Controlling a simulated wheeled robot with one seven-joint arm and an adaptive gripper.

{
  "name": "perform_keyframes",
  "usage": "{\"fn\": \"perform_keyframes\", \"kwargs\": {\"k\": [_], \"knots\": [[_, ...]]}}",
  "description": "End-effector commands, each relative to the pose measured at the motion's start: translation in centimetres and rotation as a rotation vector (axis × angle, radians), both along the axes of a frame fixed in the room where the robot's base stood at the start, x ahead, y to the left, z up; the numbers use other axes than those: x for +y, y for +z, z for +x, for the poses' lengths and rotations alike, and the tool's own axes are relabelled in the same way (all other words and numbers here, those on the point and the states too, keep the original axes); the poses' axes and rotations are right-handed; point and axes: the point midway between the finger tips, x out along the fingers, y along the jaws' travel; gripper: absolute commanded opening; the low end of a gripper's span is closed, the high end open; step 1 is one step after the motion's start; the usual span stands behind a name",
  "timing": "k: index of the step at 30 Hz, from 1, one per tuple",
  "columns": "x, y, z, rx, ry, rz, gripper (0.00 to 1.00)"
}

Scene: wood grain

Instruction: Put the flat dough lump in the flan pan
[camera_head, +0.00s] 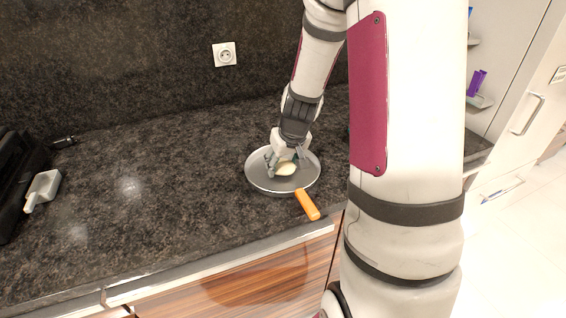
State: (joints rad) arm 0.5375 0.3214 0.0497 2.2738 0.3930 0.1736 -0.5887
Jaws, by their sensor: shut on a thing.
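A round grey pan (260,178) with a raised rim and an orange handle lies on the dark counter. I take it to be the flan pan. The flat dough lump (286,170) is pale and small, and shows over the inside of the pan. My gripper (286,162) points down over the pan, with its fingers on either side of the lump, shut on it. I cannot tell whether the lump touches the pan floor. My gripper hides part of the pan's far side.
A small white scoop-like dish (43,187) lies at the far left beside a black appliance (18,180). The counter (150,200) between them and the pan is clear. A wall socket (224,54) is behind. The pan's orange handle (307,204) points toward the front edge.

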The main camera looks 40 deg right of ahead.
Motion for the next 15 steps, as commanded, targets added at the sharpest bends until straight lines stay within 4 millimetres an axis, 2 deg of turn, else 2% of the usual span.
{"fn": "perform_keyframes", "kwargs": {"k": [2, 3, 5, 15], "knots": [[0.00, -0.32, 0.05, 0.000, 0.000, 0.000, 0.21], [0.03, -0.27, 0.01, 0.001, 0.000, 0.000, 0.58], [0.02, -0.23, -0.01, 0.001, 0.001, 0.000, 0.71], [0.01, -0.12, -0.01, 0.000, 0.001, 0.000, 0.71]]}}
